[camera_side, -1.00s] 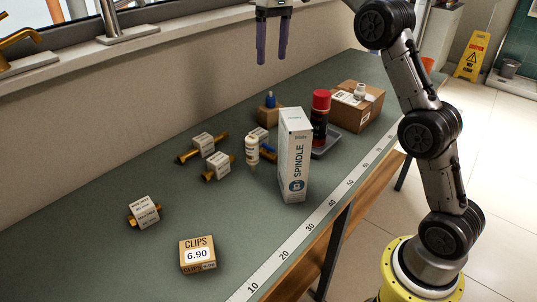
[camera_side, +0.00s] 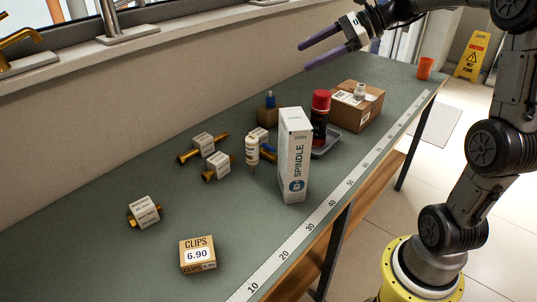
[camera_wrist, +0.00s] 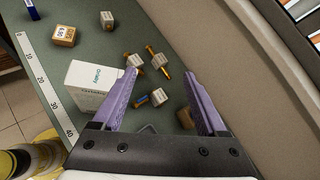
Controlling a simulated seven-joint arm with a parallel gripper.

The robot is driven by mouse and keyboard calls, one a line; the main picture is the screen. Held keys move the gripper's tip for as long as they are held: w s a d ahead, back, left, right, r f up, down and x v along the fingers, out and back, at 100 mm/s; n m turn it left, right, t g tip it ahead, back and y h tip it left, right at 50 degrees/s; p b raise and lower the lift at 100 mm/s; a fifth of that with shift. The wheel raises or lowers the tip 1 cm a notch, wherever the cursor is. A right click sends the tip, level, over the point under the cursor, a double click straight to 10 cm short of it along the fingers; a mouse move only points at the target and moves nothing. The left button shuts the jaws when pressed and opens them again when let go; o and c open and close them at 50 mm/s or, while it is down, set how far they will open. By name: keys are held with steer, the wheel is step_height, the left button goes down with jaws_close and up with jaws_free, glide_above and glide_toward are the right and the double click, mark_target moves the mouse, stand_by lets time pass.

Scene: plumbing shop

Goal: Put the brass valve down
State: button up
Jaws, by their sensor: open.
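Several brass fittings with white printed tags lie on the green bench. One long brass piece (camera_side: 184,158) lies at the left of the group, another (camera_side: 208,175) just in front of it, and a blue-handled one (camera_side: 268,154) is partly hidden behind a white bottle. A fourth tagged brass piece (camera_side: 131,220) lies apart at the left front. I cannot tell which is the brass valve. My gripper (camera_side: 304,57), with purple fingers, is open and empty, high above the back of the bench. In the wrist view its fingers (camera_wrist: 160,76) spread with nothing between them.
A tall white SPINDLE box (camera_side: 294,155) stands mid-bench, beside a red-capped can (camera_side: 320,118) on a grey tray (camera_side: 327,145). A cardboard box (camera_side: 352,115) and orange cup (camera_side: 425,69) are farther back. A CLIPS box (camera_side: 198,255) sits in front. The left front bench is mostly clear.

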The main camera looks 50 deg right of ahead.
steer(key=s+d+f+m+t+h, duration=0.1)
steer(key=s+d+m+t+h, duration=0.15)
steer(key=m, duration=0.55)
glide_toward(274, 150)
steer(key=s+d, duration=0.2)
steer(key=d, duration=0.1)
steer(key=shift+s+r+n+t+y, duration=0.1)
steer(key=shift+r+n+t+y, duration=0.1)
steer(key=shift+n+t+y, duration=0.1)
steer(key=shift+a+f, duration=0.1)
steer(key=shift+f, duration=0.3)
steer(key=x, duration=1.3)
steer(key=shift+w+a+f, duration=0.15)
steer(key=shift+w, duration=0.2)
jaws_close()
